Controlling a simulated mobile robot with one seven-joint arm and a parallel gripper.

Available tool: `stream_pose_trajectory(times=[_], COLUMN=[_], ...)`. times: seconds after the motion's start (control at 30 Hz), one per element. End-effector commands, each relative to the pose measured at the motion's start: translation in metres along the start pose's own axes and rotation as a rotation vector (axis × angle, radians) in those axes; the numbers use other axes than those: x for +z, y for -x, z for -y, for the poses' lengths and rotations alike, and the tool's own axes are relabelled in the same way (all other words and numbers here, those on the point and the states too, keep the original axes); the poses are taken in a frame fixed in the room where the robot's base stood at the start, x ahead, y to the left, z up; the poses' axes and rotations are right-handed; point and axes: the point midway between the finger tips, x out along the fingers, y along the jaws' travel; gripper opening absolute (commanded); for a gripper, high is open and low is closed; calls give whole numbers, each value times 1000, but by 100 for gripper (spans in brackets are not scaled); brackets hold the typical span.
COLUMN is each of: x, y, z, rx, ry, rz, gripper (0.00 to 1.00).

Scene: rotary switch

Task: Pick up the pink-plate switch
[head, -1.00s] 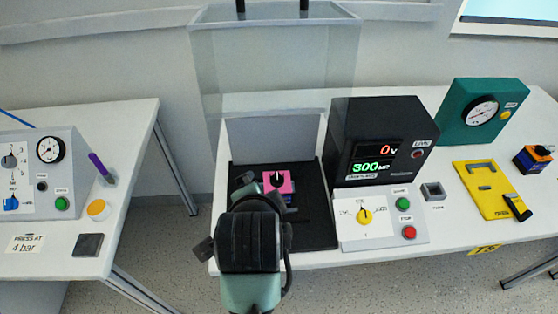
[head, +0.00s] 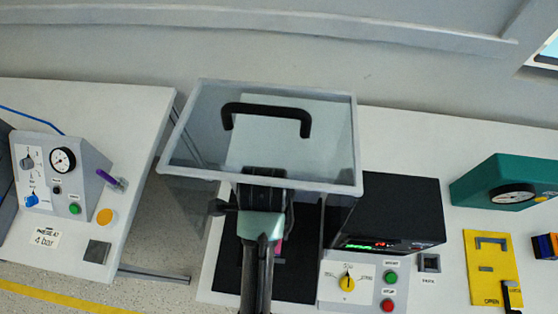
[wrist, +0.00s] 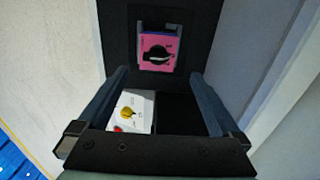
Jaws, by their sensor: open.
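The pink-plate switch (wrist: 158,52) shows in the wrist view, its pink face and black knob upright in the picture, on a dark surface. In the head view only a sliver of pink (head: 278,247) shows beside my arm, which hides the rest. My gripper (wrist: 158,76) is open and empty. Its two fingers are spread wide, with the switch beyond them and between their lines, apart from both. In the head view my arm reaches over the black mat (head: 305,270), and the fingertips are hidden.
A clear hood (head: 200,120) with a black handle (head: 265,113) stands by my wrist; I cannot tell whether they touch. The black meter box (head: 400,205) and a panel with a yellow knob (head: 347,283) are close on the right. Another table (head: 110,110) is at the left.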

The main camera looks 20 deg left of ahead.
Motion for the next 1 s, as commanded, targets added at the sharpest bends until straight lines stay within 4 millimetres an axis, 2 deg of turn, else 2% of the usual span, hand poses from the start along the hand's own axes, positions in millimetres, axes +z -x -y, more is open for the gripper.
stream_pose_trajectory(times=[0.17,0.43,0.73,1.0], x=[0,0,2,4], y=[-14,-62,-85,-121], z=[-2,-1,-2,-4], rx=[6,5,3,2], ry=[0,1,1,1], rz=[0,0,0,0], gripper=[100,100,100,100])
